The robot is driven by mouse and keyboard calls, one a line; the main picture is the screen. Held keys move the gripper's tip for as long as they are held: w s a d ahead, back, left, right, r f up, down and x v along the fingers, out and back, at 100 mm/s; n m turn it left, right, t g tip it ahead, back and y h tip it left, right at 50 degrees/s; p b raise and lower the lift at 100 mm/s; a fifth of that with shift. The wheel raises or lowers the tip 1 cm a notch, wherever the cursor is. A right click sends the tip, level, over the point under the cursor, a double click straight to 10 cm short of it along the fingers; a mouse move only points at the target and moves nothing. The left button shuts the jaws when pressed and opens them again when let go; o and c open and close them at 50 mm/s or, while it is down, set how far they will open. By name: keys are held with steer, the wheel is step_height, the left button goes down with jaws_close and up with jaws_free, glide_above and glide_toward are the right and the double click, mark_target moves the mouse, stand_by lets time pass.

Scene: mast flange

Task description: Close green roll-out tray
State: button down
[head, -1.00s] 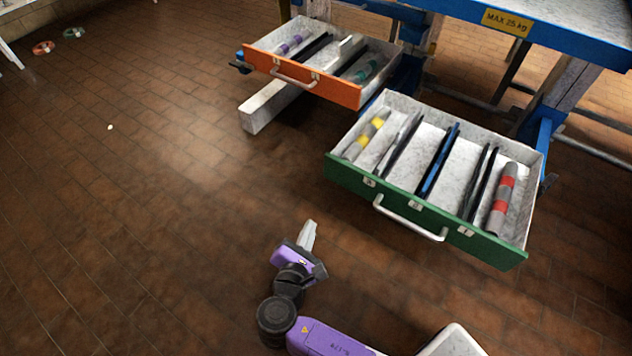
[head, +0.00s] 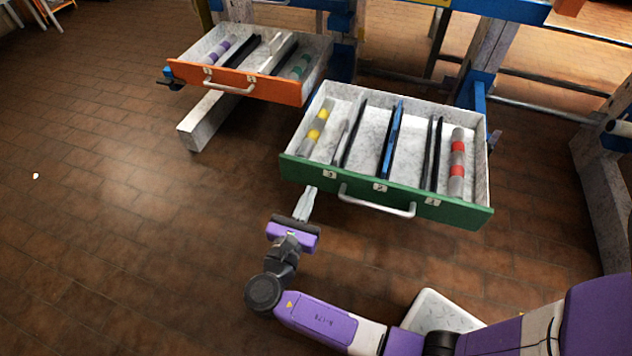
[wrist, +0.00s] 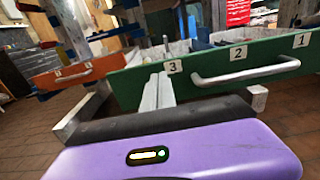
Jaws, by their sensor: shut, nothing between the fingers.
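The green roll-out tray (head: 385,195) stands pulled out from the blue workbench, with a silver bar handle (head: 376,203) and labels 3, 2 and 1 on its front. In the wrist view the green front (wrist: 215,70) and its handle (wrist: 245,73) fill the upper right. My gripper (head: 305,204) is shut and empty. Its fingertips are in front of the tray's left end, below label 3, left of the handle. In the wrist view the shut fingers (wrist: 158,92) point toward the green front near label 3. I cannot tell whether they touch it.
An orange tray (head: 235,82) also stands out, left and behind, above a pale beam (head: 205,118). The green tray holds dividers and several marked rolls, one with red bands (head: 457,160). A post (head: 600,190) stands at right.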

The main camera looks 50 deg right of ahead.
mark_target(320, 170)
steer(key=b+x, duration=0.1)
steer(key=x, duration=0.3)
steer(key=shift+d+f, duration=0.1)
steer(key=shift+f, duration=0.05)
steer(key=shift+w+d+b, duration=0.3)
steer(key=shift+d+b, duration=0.15)
steer(key=shift+d, duration=0.2)
steer(key=shift+d, duration=0.1)
